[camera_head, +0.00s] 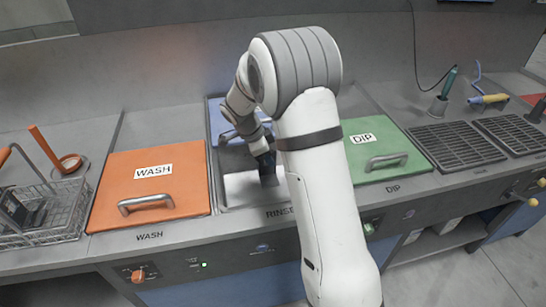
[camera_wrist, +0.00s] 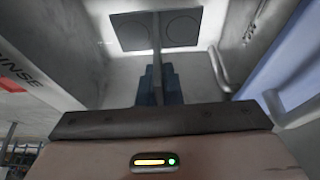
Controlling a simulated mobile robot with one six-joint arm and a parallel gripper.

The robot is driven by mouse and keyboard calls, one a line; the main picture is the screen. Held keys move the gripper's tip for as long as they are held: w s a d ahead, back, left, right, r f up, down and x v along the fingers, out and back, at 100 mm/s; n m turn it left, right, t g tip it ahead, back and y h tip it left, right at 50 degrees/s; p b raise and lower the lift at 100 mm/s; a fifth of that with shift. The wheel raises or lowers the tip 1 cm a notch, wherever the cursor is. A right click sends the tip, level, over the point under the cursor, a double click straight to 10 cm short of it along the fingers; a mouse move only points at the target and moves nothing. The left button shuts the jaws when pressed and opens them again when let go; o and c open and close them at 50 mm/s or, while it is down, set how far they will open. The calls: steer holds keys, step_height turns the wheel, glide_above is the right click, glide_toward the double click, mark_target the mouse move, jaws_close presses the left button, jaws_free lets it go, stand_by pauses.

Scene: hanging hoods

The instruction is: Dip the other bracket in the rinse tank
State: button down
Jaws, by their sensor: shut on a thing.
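The rinse tank (camera_head: 236,196) is open in the middle of the counter, with the word RINSE on its front edge. My gripper (camera_head: 266,163) is down in its opening and points downward. In the wrist view my blue fingers (camera_wrist: 146,86) are shut on the thin grey upright of the bracket (camera_wrist: 157,60). Beyond it is a dark plate with two round marks, which appears to be part of the bracket. In the head view the bracket (camera_head: 269,178) shows as a small dark piece below the fingers. I cannot tell the liquid level.
The rinse tank's blue lid (camera_head: 218,118) is at the back of the opening. The orange WASH lid (camera_head: 150,192) and green DIP lid (camera_head: 400,150) are closed. A wire basket (camera_head: 60,212) with dark pieces stands left. Black grates (camera_head: 455,147) lie right.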

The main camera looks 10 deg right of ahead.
mark_target(265, 176)
steer(key=shift+f+b, duration=4.7)
steer(key=shift+f, duration=0.55)
steer(key=shift+b, duration=0.35)
steer(key=shift+r, duration=0.1)
step_height(265, 176, up, 18)
steer(key=p, duration=0.8)
steer(key=shift+r, duration=0.2)
steer(key=shift+p, duration=0.3)
